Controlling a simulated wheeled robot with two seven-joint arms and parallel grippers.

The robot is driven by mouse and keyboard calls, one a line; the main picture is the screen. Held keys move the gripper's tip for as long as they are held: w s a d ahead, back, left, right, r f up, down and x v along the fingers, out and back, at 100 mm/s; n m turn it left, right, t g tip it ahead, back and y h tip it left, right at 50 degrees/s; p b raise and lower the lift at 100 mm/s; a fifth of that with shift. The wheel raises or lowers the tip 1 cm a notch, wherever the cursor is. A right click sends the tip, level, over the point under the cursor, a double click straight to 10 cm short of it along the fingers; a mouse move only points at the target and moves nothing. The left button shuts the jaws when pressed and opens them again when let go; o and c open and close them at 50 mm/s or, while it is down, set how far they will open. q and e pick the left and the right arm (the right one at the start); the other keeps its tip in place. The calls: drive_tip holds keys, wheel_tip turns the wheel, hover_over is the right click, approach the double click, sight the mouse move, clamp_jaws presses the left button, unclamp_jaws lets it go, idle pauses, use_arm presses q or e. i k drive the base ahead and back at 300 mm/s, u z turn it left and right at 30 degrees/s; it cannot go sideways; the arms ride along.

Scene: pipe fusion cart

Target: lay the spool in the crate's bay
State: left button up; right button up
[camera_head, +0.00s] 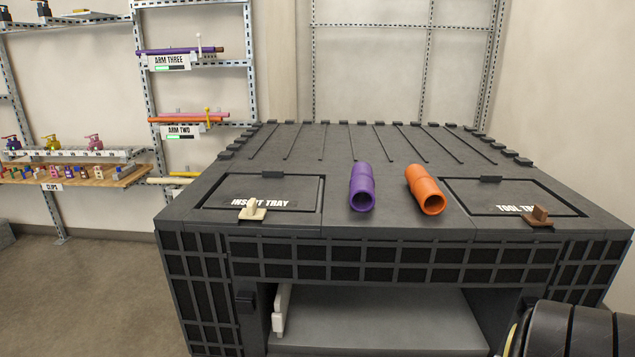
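I cannot make out anything that is plainly a spool or a crate. Two short pipe pieces, one purple (361,187) and one orange (427,190), lie apart on top of the dark grey cart (390,235), open ends toward me. Below the cart's top is an open bay with a bare grey shelf (380,322). A black, rounded, ribbed part with a yellowish edge fills the bottom right corner, cut off by the frame; it may be my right arm. Neither gripper's fingers show.
The insert tray lid (262,190) with a cream handle (252,210) is at left, the tool tray lid (510,196) with a brown handle (538,217) at right. A white piece (281,309) stands at the bay's left side. Shelves (190,92) hold coloured pipes; floor at left is clear.

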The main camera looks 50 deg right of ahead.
sight(435, 328)
drive_tip(key=u, duration=1.55)
drive_tip(key=k, duration=2.85)
drive_tip(key=z, duration=1)
drive_tip(key=i, duration=0.4)
drive_tip(key=z, duration=0.15)
